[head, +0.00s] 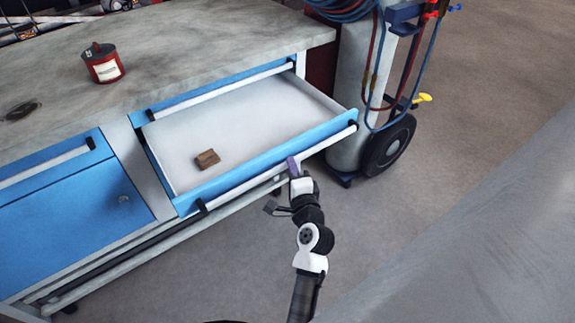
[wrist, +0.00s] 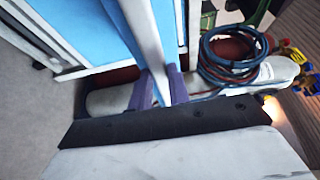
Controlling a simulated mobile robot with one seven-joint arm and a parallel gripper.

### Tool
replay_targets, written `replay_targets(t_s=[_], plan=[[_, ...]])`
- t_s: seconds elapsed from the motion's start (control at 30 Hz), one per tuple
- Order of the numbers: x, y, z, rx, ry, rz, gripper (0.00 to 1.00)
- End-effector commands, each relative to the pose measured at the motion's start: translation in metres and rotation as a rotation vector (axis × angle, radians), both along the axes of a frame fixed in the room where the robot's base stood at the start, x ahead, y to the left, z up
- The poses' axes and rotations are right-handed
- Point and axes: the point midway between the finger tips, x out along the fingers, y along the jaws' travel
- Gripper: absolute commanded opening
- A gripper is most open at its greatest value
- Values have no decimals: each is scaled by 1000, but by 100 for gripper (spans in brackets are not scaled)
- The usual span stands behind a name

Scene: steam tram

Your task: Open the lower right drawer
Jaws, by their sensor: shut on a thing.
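The lower right drawer (head: 245,112) stands pulled well out of the workbench, with a blue front and a pale, flat inside. Its long white handle bar (head: 240,190) runs along the front on black end brackets. My gripper (head: 292,165) is at this bar, right of its middle. In the wrist view the handle bar (wrist: 143,30) runs down between the purple fingers of my gripper (wrist: 160,85), which are shut on it. The exact contact is partly hidden by the dark gripper body. A small brown block (head: 207,159) lies in the drawer near its front left.
A closed blue drawer (head: 185,100) sits above the open one. A blue cabinet door (head: 75,230) is at the left. A red can (head: 103,63) stands on the worktop (head: 190,40). A wheeled gas cylinder cart (head: 350,100) stands close right of the drawer. Floor in front is clear.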

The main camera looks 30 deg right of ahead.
Motion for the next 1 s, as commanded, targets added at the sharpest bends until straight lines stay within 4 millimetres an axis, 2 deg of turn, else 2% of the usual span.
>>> replay_targets(t_s=[0.33,0.37,0.5,0.83,1.0], plan=[[-1,-1,0,0,0,-2,0],[-1,-1,0,0,0,-2,21],[-1,-1,0,0,0,-2,39],[-1,0,3,0,-1,-1,40],[-1,-1,25,-4,-3,-1,40]])
